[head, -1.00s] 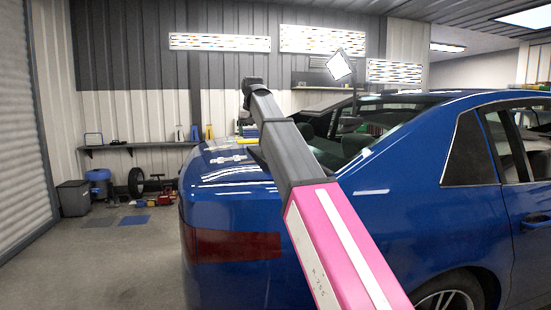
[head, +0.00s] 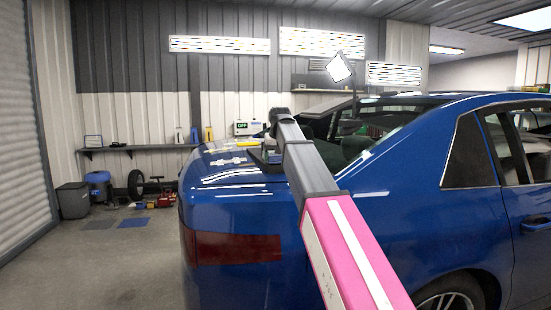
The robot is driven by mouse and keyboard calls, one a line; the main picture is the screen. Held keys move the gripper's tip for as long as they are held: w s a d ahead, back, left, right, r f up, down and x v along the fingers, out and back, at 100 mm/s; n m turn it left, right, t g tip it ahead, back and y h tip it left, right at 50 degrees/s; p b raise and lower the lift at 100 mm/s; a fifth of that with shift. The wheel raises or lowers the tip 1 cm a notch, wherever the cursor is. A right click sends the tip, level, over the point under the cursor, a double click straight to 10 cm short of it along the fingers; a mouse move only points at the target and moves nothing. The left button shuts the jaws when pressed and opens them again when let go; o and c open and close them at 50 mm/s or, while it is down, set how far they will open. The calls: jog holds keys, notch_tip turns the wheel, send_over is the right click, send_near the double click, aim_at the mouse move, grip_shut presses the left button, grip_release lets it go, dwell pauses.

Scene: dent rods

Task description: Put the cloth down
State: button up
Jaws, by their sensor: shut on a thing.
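My arm reaches up and forward over the blue car's rear deck, with its wrist high over the trunk lid. My gripper (head: 266,156) shows only as a small dark shape below the wrist, low over the trunk lid and partly behind the arm. It is shut on the cloth. The cloth itself is too small and too hidden to make out clearly.
The blue car (head: 226,215) fills the middle and right. White tools (head: 228,162) and a yellow item (head: 247,142) lie on its trunk lid. A box with a green display (head: 248,128) stands behind. A lamp (head: 341,67) stands beyond.

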jog(key=shift+s+f, duration=0.1)
jog(key=shift+f, duration=0.45)
